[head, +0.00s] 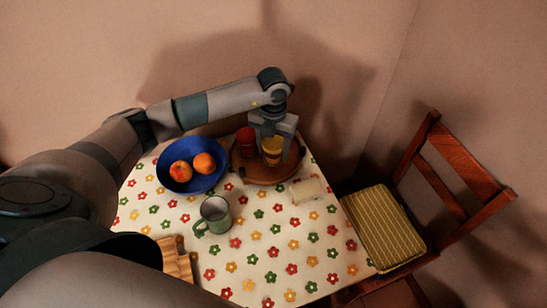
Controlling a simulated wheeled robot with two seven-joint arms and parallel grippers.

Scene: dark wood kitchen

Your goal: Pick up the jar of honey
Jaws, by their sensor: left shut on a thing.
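The jar of honey (272,154) is a small yellow-amber jar. It stands at or just above a round brown wooden tray (258,178) near the back of the table. My left gripper (272,140) points down from above, with its fingers on either side of the jar, and is shut on it. The fingers and hand hide the top of the jar. Whether its base touches the tray cannot be told. My right gripper is not in view.
A red jar (246,138) stands on the tray, left of the honey. A blue bowl (205,180) with fruit, a green-grey mug (213,215), a pale block (308,190) and a wooden board (176,260) share the flowered table (270,265). A chair (455,170) stands right.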

